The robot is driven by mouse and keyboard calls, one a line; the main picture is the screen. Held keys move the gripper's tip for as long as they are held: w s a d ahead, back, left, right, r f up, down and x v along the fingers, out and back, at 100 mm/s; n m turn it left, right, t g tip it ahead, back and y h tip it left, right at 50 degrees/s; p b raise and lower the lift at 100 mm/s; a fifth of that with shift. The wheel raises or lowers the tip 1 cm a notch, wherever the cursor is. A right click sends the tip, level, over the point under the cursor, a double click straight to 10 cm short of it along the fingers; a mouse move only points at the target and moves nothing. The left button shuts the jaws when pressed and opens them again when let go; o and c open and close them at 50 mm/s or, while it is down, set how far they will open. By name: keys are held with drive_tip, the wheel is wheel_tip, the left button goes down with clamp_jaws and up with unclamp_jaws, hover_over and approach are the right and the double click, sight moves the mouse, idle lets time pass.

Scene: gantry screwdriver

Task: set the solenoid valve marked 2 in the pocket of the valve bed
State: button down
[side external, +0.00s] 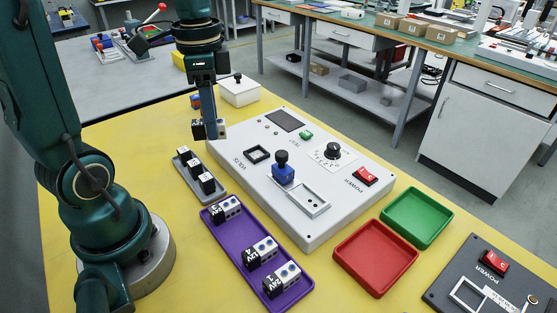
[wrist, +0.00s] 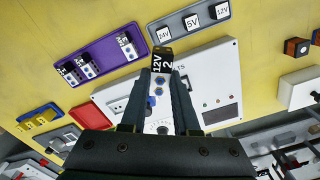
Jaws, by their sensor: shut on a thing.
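The solenoid valve marked 2 (wrist: 161,66) has a black end lettered 12V 2 and a white body with blue ports. My gripper (side external: 210,135) is shut on it, with one finger on each side in the wrist view. In the side view the held valve (side external: 197,130) is above the table, near the far left corner of the white panel (side external: 300,230), partly hidden by the finger. A pale rectangular frame (side external: 314,203) on that panel, beside a blue part with a black knob (side external: 283,172), looks like the valve bed. My gripper is well away from it.
A purple tray (side external: 238,252) holds several similar valves. A grey tray (side external: 192,172) holds three black blocks, marked 24V, 5V and 12V. Red (side external: 376,258) and green (side external: 418,218) trays are empty. A white box (side external: 239,92) stands behind; a dark panel (side external: 450,270) lies front right.

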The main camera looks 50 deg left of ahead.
drive_tip(key=w+d+m, duration=0.5)
drive_tip(key=w+m, duration=0.2)
drive_tip(key=m, duration=0.5)
hover_over(310, 201)
drive_tip(key=shift+f, duration=4)
drive_tip(key=shift+f, duration=0.75)
drive_tip(key=shift+c, duration=1.8)
unclamp_jaws()
drive_tip(key=shift+r, duration=0.15)
